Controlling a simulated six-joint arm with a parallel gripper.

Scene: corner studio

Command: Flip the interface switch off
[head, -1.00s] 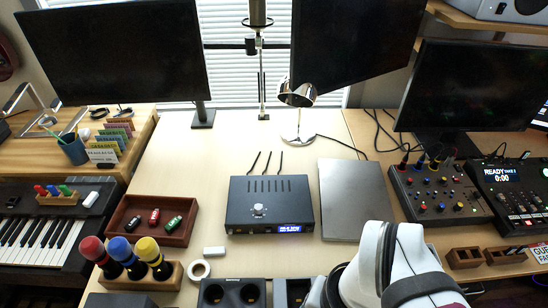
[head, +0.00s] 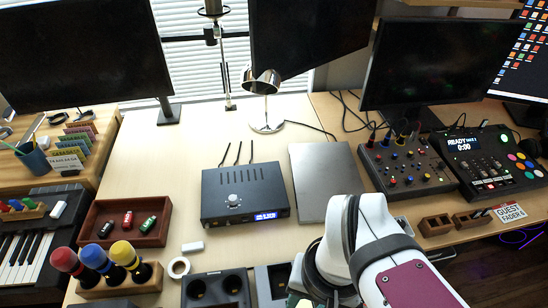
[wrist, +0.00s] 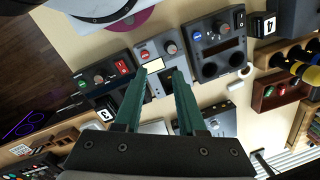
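A dark box with a knob and a lit blue display, likely the interface (head: 244,190), sits mid-desk in the head view. No switch on it can be made out there. In the wrist view, three dark or grey modules stand in a row beyond my fingers: a left module with a red rocker (wrist: 121,67), a grey middle module with a small red rocker (wrist: 143,54), and a right module with a black rocker (wrist: 239,19). My gripper (wrist: 160,72) is open and empty, its green fingers apart over the middle module. In the head view its fingertips are hidden.
A flat grey slab (head: 325,180) lies right of the box. A mixer (head: 407,165) stands right.

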